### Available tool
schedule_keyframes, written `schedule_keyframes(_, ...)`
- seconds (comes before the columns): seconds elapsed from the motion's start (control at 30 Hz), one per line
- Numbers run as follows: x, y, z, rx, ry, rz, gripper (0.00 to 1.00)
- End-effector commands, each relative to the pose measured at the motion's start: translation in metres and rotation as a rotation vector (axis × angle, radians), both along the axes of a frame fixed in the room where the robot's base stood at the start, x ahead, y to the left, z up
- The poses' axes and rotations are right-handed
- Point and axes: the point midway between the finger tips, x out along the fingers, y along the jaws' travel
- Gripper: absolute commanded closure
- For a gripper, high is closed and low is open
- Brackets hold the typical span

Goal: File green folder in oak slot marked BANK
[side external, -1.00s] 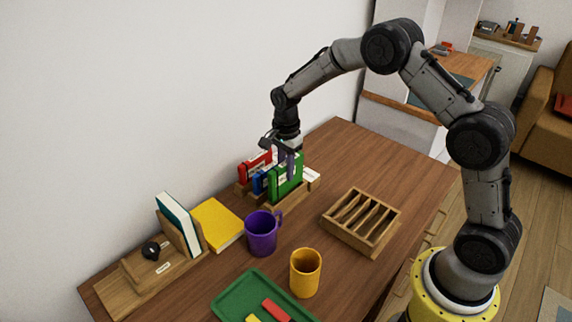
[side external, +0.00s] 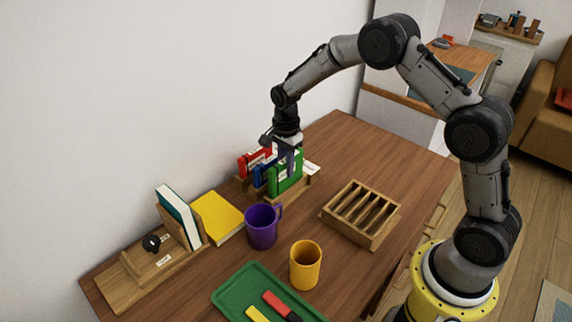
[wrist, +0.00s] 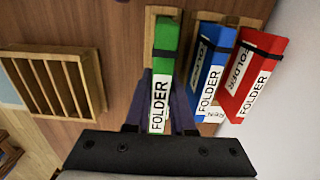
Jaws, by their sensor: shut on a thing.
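The green folder (side external: 286,176) stands upright at the near slot of an oak rack (side external: 292,198) by the wall. My gripper (side external: 288,152) is shut on its upper part from above. In the wrist view the folder (wrist: 160,88) lies between my two fingers, its FOLDER label facing up at me. A blue folder (wrist: 208,72) and a red folder (wrist: 256,75) stand beside it in the rack. White slot tags show only in part, and I cannot read BANK on any. I cannot tell how deep the green folder sits, as its lower edge is hidden.
A slotted wooden tray (side external: 362,212), a purple mug (side external: 262,228) and a yellow cup (side external: 305,266) stand nearby. A green tray (side external: 240,292) holds small items in front. A yellow book (side external: 218,217) and a wooden stand (side external: 130,278) are at left. The table's back right is clear.

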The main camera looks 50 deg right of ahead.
Motion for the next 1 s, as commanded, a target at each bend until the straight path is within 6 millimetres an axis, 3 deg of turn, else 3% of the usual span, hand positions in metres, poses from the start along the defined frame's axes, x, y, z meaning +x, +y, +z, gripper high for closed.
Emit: schedule_keyframes(1.0,0.0,0.0,-0.023,0.0,-0.001,0.0,1.0)
